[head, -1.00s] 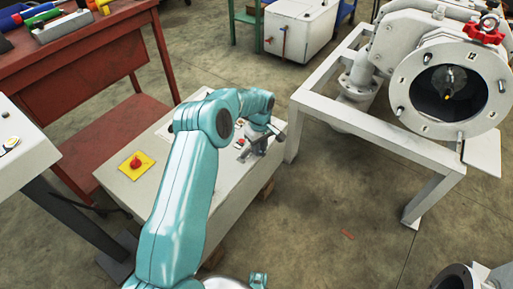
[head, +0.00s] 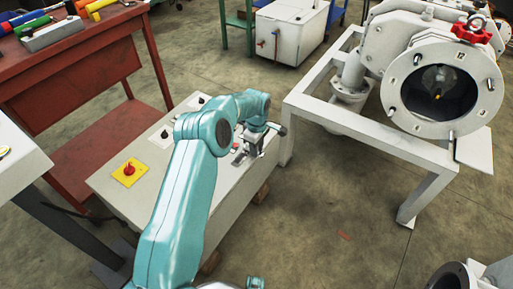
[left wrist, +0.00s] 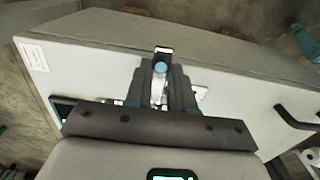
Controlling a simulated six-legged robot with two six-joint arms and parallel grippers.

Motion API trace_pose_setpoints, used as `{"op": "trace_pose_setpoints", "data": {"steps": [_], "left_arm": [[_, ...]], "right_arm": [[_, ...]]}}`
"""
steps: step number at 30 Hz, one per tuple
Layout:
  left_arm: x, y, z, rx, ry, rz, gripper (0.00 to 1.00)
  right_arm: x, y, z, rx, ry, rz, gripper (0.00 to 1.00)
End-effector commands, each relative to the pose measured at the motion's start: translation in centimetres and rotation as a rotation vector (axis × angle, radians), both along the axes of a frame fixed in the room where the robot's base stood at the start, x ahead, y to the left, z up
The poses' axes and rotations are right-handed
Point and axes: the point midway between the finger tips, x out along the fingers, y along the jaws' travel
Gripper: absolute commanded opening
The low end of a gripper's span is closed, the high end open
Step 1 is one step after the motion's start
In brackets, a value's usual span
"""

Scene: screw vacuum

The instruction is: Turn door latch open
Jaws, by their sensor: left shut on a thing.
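The grey cabinet (head: 115,185) stands in the middle of the head view, with a red knob on a yellow plate (head: 129,169) on its face. My left gripper (head: 248,150) is over the cabinet's right part, and its arm hides some of the face. In the left wrist view, my left gripper (left wrist: 161,72) is shut on a small metal latch (left wrist: 158,92) on the cabinet's pale panel (left wrist: 100,58). The fingers cover most of the latch, so its turn angle is not clear. My right gripper is not recognisable in either view.
A black bar handle (left wrist: 295,118) is at the right of the panel. A red workbench (head: 95,75) with tools stands at the left. A white metal frame (head: 375,145) carries a large round flanged vessel (head: 405,95) at the right. The floor in front is mostly clear.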

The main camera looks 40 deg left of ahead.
Motion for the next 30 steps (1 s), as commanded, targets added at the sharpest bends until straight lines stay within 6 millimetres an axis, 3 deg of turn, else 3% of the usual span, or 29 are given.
{"op": "trace_pose_setpoints", "data": {"steps": [5, 6, 8, 16, 20, 30], "left_arm": [[0.0, 0.1, 0.1, 0.000, -0.003, 0.005, 0.00], [0.0, 0.1, 0.1, 0.000, -0.003, 0.005, 0.33], [0.0, 0.1, 0.1, 0.000, -0.003, 0.005, 0.49], [0.0, 0.0, 0.1, 0.000, -0.002, 0.002, 0.49], [0.1, 0.1, 1.2, 0.001, -0.004, 0.002, 0.49], [0.1, 0.1, 9.7, 0.001, -0.006, 0.002, 0.49]], "right_arm": [[0.0, 0.0, 0.0, 0.000, 0.000, 0.000, 0.43], [0.0, 0.0, 0.0, 0.000, 0.000, 0.000, 0.43], [0.0, 0.0, 0.0, 0.000, 0.000, 0.000, 0.43], [0.0, 0.0, 0.0, 0.000, 0.000, 0.000, 0.43], [0.0, 0.0, 0.4, 0.000, 0.000, 0.000, 0.43], [0.0, 0.0, 2.9, 0.000, 0.000, 0.000, 0.43]]}}
